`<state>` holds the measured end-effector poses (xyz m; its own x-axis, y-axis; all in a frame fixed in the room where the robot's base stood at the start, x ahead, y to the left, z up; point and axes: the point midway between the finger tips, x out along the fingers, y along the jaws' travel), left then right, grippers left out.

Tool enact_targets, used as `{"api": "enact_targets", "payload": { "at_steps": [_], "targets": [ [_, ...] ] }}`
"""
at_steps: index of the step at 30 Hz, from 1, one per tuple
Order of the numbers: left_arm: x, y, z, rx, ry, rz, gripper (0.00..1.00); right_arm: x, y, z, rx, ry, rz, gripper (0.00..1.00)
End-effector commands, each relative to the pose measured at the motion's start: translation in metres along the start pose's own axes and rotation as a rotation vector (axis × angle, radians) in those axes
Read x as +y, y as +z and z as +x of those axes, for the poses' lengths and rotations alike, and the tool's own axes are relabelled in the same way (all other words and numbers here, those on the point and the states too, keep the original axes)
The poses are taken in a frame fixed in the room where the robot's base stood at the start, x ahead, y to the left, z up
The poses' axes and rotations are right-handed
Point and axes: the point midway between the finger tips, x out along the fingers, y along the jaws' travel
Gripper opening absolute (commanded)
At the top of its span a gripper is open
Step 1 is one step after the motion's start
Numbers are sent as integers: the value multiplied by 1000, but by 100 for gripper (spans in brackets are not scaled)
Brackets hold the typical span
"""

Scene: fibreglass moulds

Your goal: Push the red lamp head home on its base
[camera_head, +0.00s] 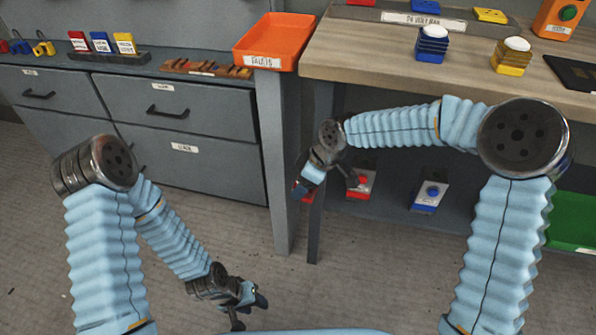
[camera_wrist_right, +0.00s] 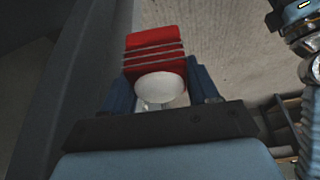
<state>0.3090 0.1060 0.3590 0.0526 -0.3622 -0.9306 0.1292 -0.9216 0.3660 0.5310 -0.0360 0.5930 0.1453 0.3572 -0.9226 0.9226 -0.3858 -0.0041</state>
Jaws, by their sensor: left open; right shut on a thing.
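The red lamp head (camera_wrist_right: 155,55) has a white dome (camera_wrist_right: 160,88) and silver bands across its red body. My right gripper (camera_wrist_right: 162,92) is shut on it, with the dome towards the palm in the right wrist view. In the head view my right gripper (camera_head: 304,188) hangs below bench height in front of the table leg, and only a bit of red shows at its fingers. A red piece (camera_head: 362,2), possibly the base, lies on the labelled board at the top edge, mostly cut off. My left gripper (camera_head: 246,304) is open and empty, low over the floor.
A blue lamp (camera_head: 431,46) and a yellow lamp (camera_head: 511,57) stand on the wooden bench (camera_head: 385,62). An orange tray (camera_head: 275,38) sits at its left. A red button box (camera_head: 361,186) and a blue one (camera_head: 429,197) stand on the lower shelf. Grey drawers (camera_head: 175,105) fill the left.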

Motion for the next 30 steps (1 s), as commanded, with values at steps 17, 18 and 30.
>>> {"api": "enact_targets", "payload": {
  "at_steps": [17, 18, 30],
  "targets": [
    [0, 0, 0, 0, 0, 0, 43, -2, 19, 16, -2, -123, -303, 33],
    [0, 0, 0, 0, 0, 0, 43, -2, 19, 16, -2, -122, -303, 33],
    [0, 0, 0, 0, 0, 0, 43, 0, 24, 15, -3, -108, -268, 33]
  ]
}}
